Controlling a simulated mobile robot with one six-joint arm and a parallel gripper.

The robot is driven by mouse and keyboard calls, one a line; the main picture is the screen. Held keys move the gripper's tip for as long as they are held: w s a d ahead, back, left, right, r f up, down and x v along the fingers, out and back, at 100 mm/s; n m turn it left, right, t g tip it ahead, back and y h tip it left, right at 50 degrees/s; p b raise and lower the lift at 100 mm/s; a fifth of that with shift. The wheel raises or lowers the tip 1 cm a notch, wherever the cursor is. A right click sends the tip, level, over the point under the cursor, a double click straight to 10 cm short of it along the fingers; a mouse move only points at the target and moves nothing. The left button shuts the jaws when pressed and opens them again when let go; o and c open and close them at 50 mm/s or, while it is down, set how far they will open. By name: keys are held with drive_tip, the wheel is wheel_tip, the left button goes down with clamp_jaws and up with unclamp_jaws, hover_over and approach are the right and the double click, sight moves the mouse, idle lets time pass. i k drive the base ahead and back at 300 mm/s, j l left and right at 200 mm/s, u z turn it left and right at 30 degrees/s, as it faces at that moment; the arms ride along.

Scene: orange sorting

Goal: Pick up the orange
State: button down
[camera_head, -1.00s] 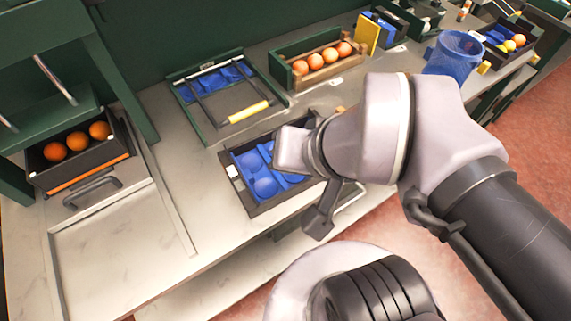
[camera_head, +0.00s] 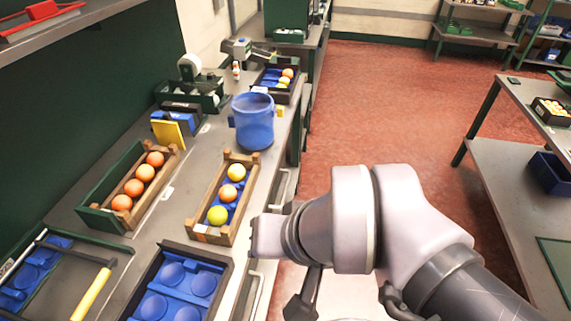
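Several oranges (camera_head: 134,187) lie in a row in a green and wooden crate (camera_head: 95,209) on the left bench. A wooden crate (camera_head: 247,193) beside it holds an orange (camera_head: 228,193) in the middle, a yellow-orange fruit (camera_head: 236,172) behind it and a yellow-green fruit (camera_head: 217,215) in front. Another orange (camera_head: 288,73) sits in a dark tray at the far end of the bench. The light-coloured end of my arm is just right of the wooden crate in the picture.
A blue bin (camera_head: 253,123) stands behind the wooden crate. A dark tray with empty blue cups (camera_head: 173,273) lies in front. A tray with a yellow-handled bar (camera_head: 91,294) is at lower left. Red floor (camera_head: 390,110) lies open between the bench and the right-hand table (camera_head: 525,185).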

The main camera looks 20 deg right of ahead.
sight(237, 173)
drive_tip(key=i+l+u, duration=0.3)
drive_tip(key=l, duration=0.3)
drive_tip(key=i+l+u, duration=0.25)
drive_tip(key=l, duration=0.4)
drive_tip(key=i+l+u, duration=0.15)
drive_tip(key=l, duration=0.2)
drive_tip(key=i, duration=0.05)
